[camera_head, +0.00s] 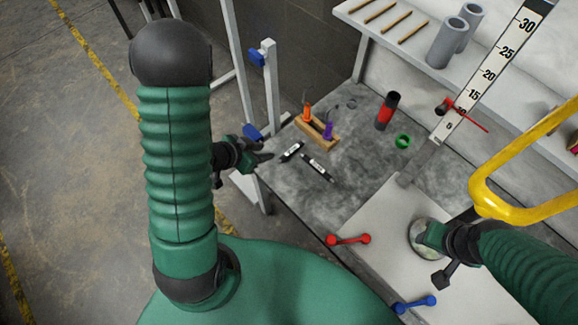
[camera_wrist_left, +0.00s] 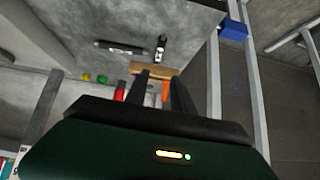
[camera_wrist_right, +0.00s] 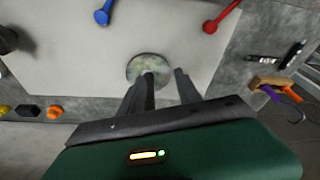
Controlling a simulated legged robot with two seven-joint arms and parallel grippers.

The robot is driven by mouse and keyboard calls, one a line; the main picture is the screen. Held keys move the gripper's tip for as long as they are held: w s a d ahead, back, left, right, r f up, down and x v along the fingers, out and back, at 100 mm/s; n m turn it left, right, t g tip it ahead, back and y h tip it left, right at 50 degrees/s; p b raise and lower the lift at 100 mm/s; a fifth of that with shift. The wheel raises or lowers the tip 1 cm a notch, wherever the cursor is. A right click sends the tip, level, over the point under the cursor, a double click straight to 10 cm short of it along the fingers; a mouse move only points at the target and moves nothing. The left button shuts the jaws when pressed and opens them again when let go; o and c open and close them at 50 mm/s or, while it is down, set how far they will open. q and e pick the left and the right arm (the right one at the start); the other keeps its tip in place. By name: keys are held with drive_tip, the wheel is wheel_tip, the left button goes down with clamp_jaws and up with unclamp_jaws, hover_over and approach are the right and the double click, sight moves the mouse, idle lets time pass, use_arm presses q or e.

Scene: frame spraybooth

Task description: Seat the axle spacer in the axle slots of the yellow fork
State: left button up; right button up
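The yellow fork (camera_head: 520,205) is a bent yellow tube at the right edge of the head view, partly out of frame. Two dumbbell-shaped pieces lie on the pale board: a red one (camera_head: 348,239) and a blue one (camera_head: 415,304). Both also show in the right wrist view, red (camera_wrist_right: 222,17) and blue (camera_wrist_right: 104,12). I cannot tell which is the axle spacer. My right gripper (camera_wrist_right: 162,88) is open and empty above the board, over a round greenish disc (camera_wrist_right: 148,67). My left gripper (camera_wrist_left: 160,88) is open and empty, left of the bench.
A wooden holder (camera_head: 317,131) with orange and purple tools, two black markers (camera_head: 318,168), a red-and-black cylinder (camera_head: 387,110) and a green ring (camera_head: 403,141) are on the grey bench. A ruler (camera_head: 490,75) rises behind. Grey tubes (camera_head: 447,42) stand on the shelf.

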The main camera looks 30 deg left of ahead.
use_arm(q)
drive_tip(key=f, duration=0.1)
drive_tip(key=b, duration=0.3)
approach(293, 150)
drive_tip(key=shift+s+a+f+h, duration=0.2)
drive_tip(key=shift+a+f+h, duration=0.1)
drive_tip(key=shift+a+f, duration=0.45)
drive_tip(key=w+d+f, duration=0.1)
drive_tip(key=w+d+f+b, duration=0.1)
drive_tip(key=w, duration=0.1)
drive_tip(key=shift+w+d+f, duration=0.2)
drive_tip(key=shift+w+d, duration=0.05)
drive_tip(key=shift+d, duration=0.15)
drive_tip(key=b+x, duration=0.1)
drive_tip(key=a+x, duration=0.1)
drive_tip(key=x, duration=0.1)
drive_tip(key=shift+w+d+f+b, duration=0.15)
drive_tip(key=shift+w+f+b, duration=0.15)
drive_tip(key=shift+b, duration=0.1)
drive_tip(key=shift+w+d+r, duration=0.1)
drive_tip(key=shift+d, duration=0.05)
clamp_jaws()
use_arm(e)
drive_tip(key=x, duration=0.3)
drive_tip(key=s+x, duration=0.1)
drive_tip(key=x, duration=0.1)
drive_tip(key=shift+a+f, duration=0.25)
drive_tip(key=shift+f, duration=0.15)
